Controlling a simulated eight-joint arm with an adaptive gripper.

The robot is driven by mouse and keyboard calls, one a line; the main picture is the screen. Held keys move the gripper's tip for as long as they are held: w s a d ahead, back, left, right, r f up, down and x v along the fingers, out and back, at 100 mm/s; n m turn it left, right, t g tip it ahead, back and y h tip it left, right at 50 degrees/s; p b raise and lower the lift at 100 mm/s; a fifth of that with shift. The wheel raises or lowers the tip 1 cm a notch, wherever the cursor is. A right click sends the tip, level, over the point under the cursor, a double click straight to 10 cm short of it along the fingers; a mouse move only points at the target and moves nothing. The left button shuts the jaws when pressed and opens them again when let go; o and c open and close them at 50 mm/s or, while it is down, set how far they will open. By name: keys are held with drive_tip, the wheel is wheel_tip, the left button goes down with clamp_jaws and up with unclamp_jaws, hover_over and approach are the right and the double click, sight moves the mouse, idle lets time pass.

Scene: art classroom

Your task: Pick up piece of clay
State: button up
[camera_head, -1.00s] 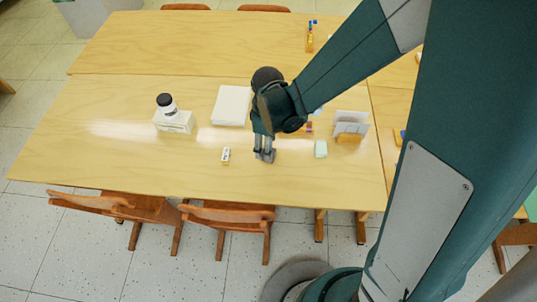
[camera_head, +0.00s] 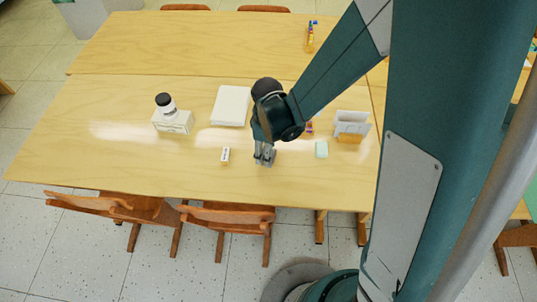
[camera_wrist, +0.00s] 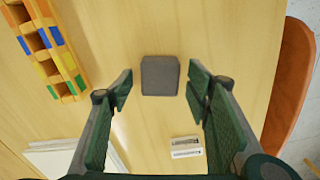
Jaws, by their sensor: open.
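The piece of clay (camera_wrist: 160,75) is a dark grey block lying on the wooden table, seen at upper middle in the wrist view. My gripper (camera_wrist: 160,88) is open, with one green-padded finger to each side of the clay and a gap on both sides. I cannot tell whether the fingertips are down at the clay's height. In the head view my gripper (camera_head: 264,160) points down near the table's front edge and largely hides the clay.
A white eraser (camera_head: 225,154) lies just left of the gripper; a pale green block (camera_head: 321,149) lies to the right. White paper (camera_head: 231,106), a boxed bottle (camera_head: 173,121) and a card holder (camera_head: 351,125) stand around. Chairs (camera_head: 227,215) line the front edge.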

drive_tip(key=c, duration=1)
drive_tip(key=shift+r, duration=0.1)
drive_tip(key=shift+c, duration=0.2)
wheel_tip(320, 180, up, 10)
drive_tip(key=p, duration=0.2)
idle(0.6)
